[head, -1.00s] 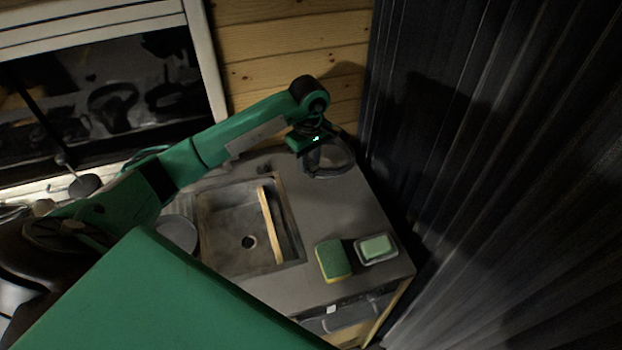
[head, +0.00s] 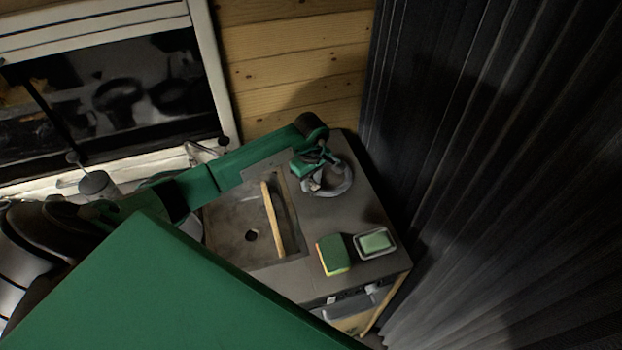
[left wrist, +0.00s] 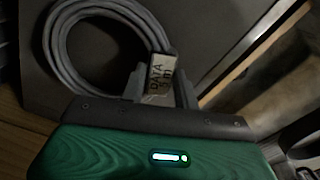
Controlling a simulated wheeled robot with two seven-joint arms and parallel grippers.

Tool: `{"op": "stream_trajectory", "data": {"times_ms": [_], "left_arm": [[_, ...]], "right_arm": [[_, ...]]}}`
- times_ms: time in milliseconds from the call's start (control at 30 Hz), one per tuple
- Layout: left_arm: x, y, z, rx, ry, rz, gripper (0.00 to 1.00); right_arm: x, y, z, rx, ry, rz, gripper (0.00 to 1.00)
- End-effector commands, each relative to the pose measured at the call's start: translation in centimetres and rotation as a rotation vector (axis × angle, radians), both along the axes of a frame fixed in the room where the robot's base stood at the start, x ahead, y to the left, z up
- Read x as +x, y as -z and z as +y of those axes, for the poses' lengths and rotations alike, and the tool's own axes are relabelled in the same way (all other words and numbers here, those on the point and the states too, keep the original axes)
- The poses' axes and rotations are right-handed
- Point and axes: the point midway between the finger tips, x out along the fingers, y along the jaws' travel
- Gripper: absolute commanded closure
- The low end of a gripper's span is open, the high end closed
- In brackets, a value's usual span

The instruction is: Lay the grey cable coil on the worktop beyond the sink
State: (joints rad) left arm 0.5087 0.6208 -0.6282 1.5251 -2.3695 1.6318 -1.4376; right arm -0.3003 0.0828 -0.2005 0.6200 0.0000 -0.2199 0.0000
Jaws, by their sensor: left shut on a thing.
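The grey cable coil (head: 342,184) is on or just above the worktop (head: 352,216) beyond the sink, at the far right corner. In the left wrist view the coil (left wrist: 62,50) shows as a loop of several strands with a "DATA" tag (left wrist: 161,74). My left gripper (head: 313,182) is shut on the coil at its tagged side. The fingers (left wrist: 160,86) show on either side of the tag. The sink (head: 225,220) lies nearer, partly hidden by my left arm. I cannot tell whether the coil bears fully on the worktop. My right gripper is not in view.
A wooden strip (head: 273,218) lies across the sink. A green and yellow sponge (head: 333,254) and a dish with green soap (head: 374,243) stand on the near worktop. A dark curtain (head: 480,150) borders the right side, a wooden wall (head: 290,60) the back.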

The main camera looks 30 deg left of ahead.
Motion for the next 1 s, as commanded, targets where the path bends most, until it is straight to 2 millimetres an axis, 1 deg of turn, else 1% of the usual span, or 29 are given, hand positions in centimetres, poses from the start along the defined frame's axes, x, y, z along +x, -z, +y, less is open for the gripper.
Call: {"op": "stream_trajectory", "data": {"times_ms": [67, 100, 200, 467, 600, 633, 767, 900, 1000], "left_arm": [[0.1, 0.3, 0.0, 0.000, 0.000, -0.002, 1.00], [0.0, 0.2, 0.0, 0.001, 0.000, 0.000, 0.66], [0.0, 0.2, 0.0, 0.000, 0.000, 0.000, 0.48], [0.0, 0.2, 0.0, 0.000, 0.000, 0.000, 0.48], [0.0, -0.3, 0.0, 0.000, 0.000, -0.001, 0.48], [0.1, -0.5, 0.1, 0.001, 0.001, -0.003, 0.48], [0.1, -2.7, 0.1, 0.003, 0.003, -0.005, 0.48], [0.2, -5.9, 0.1, 0.002, 0.002, -0.007, 0.48], [0.1, -7.9, 0.1, 0.002, 0.001, -0.005, 0.48]], "right_arm": [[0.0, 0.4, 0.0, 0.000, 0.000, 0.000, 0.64], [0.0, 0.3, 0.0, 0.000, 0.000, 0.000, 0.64], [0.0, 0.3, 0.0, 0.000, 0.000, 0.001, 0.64], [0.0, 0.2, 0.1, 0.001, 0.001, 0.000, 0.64], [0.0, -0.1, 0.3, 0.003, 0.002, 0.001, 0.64], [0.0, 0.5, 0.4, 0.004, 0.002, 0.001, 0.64], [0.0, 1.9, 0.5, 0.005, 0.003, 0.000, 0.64], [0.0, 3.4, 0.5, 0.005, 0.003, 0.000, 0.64], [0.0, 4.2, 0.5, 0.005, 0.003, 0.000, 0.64]]}}
